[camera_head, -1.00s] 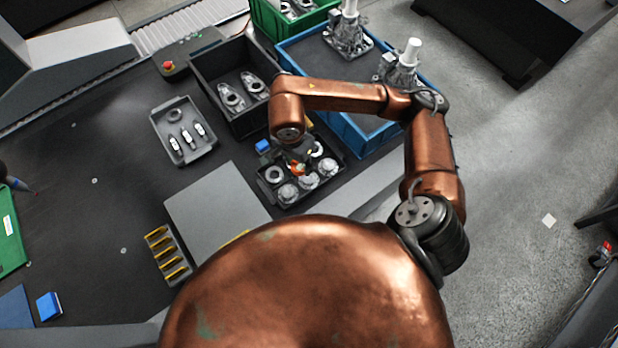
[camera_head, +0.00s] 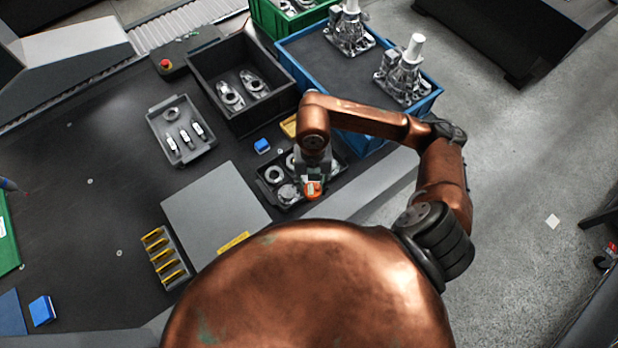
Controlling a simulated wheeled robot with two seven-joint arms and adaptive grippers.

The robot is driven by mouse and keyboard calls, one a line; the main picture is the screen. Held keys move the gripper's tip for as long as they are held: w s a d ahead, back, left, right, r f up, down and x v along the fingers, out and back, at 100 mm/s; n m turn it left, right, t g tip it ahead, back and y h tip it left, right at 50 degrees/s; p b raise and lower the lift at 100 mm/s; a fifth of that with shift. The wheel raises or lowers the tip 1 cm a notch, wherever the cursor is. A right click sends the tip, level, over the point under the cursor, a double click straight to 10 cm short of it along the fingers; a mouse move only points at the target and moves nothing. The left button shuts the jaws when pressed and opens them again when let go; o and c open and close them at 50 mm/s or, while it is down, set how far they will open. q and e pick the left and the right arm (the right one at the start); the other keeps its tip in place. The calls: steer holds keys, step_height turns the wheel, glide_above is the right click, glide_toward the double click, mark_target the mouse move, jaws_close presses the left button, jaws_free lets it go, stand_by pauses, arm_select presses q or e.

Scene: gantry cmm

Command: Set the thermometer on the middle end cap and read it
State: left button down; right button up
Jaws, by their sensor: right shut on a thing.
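My right gripper (camera_head: 312,166) hangs over the dark tray of end caps (camera_head: 263,187), pointing down. It is shut on an orange device with some green on it, which looks like the thermometer (camera_head: 313,189). The thermometer is over the front right part of the tray; I cannot tell whether it touches a cap. A ring-shaped end cap (camera_head: 274,174) and a silver domed one (camera_head: 288,193) show left of the gripper. The middle end cap is hidden or cannot be told apart behind the gripper and thermometer. My left gripper is not in view.
A grey plate (camera_head: 215,210) lies left of the tray, with a rack of yellow-topped pieces (camera_head: 165,258) beside it. A small parts tray (camera_head: 181,137), a black bin (camera_head: 238,85), a blue block (camera_head: 262,145) and a blue crate (camera_head: 362,145) stand around. The left bench is mostly clear.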

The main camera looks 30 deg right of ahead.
steer(key=m, duration=0.2)
steer(key=s+f+m, duration=0.1)
steer(key=m, duration=0.4)
steer(key=shift+s+d+f+t+y+b, duration=0.1)
steer(key=shift+s+f+t+y+b, duration=0.2)
steer(key=m, duration=0.3)
steer(key=shift+s+f, duration=0.25)
steer(key=shift+w+d+f+m, duration=0.1)
steer(key=shift+w+d+m, duration=0.05)
steer(key=shift+m, duration=0.15)
steer(key=w+d+f, duration=0.1)
steer(key=w+f, duration=0.2)
steer(key=w, duration=0.1)
steer(key=w+d+f+b, duration=0.1)
steer(key=w+d+f, duration=0.1)
steer(key=w+f, duration=0.1)
steer(key=w+d+f+b, duration=0.1)
steer(key=w+d+f, duration=0.1)
steer(key=w+f, duration=0.1)
steer(key=shift+w, duration=0.9)
steer(key=shift+w+f, duration=0.15)
steer(key=shift+f, duration=0.05)
steer(key=shift+w+d+f, duration=0.1)
steer(key=shift+f, duration=0.8)
steer(key=shift+w+d+f, duration=0.1)
steer(key=shift+f, duration=0.75)
steer(key=shift+a, duration=0.1)
steer(key=o, duration=1.3)
steer(key=shift+f, duration=0.1)
